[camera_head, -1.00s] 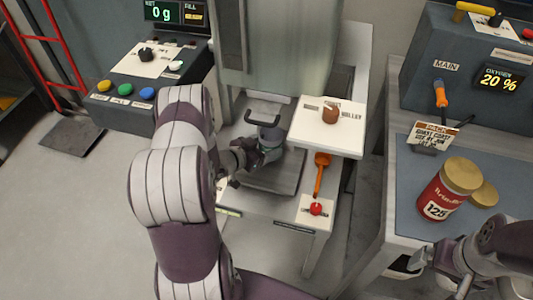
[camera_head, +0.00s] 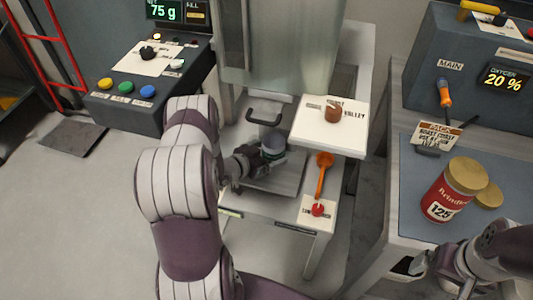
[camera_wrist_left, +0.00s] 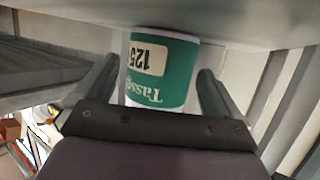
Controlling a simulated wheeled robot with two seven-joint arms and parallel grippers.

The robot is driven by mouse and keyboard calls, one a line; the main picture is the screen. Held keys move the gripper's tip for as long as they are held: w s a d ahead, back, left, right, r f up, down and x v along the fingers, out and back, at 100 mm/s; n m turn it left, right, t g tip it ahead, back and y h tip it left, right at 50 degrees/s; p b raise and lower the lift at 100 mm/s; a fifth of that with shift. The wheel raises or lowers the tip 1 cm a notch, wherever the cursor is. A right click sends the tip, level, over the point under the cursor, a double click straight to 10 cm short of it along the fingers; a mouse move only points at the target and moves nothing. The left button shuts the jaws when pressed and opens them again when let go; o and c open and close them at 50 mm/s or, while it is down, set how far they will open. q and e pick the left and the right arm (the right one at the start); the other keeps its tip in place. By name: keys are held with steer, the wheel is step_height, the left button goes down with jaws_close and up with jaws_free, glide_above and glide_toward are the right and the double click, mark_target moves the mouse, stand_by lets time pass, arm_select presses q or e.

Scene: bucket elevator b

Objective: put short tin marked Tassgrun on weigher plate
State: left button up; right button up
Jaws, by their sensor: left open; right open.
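The short tin marked Tassgrun (camera_wrist_left: 158,70), green with a white 125 label, stands between the open fingers of my left gripper (camera_wrist_left: 158,85) in the left wrist view. In the head view the tin (camera_head: 273,143) is at the weigher plate (camera_head: 272,181), toward its back, partly hidden by my left gripper (camera_head: 262,158). The weigher display (camera_head: 164,11) reads 75 g. My right gripper (camera_head: 440,285) is at the lower right, partly cut off, open and apart from the tin.
A red tin (camera_head: 446,197) marked 125 stands on the right bench beside a gold lid. An orange-handled lever (camera_head: 323,172) and a red knob (camera_head: 317,210) are right of the plate.

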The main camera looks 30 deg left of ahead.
arm_select(q)
steer(key=shift+s+r, duration=0.15)
steer(key=shift+r, duration=0.1)
steer(key=p+v, duration=0.2)
steer(key=v, duration=0.8)
steer(key=shift+s+a+r, duration=0.15)
steer(key=shift+s, duration=0.05)
steer(key=shift+s+a+r, duration=0.1)
steer(key=shift+s+r, duration=0.05)
steer(key=shift+s, duration=0.4)
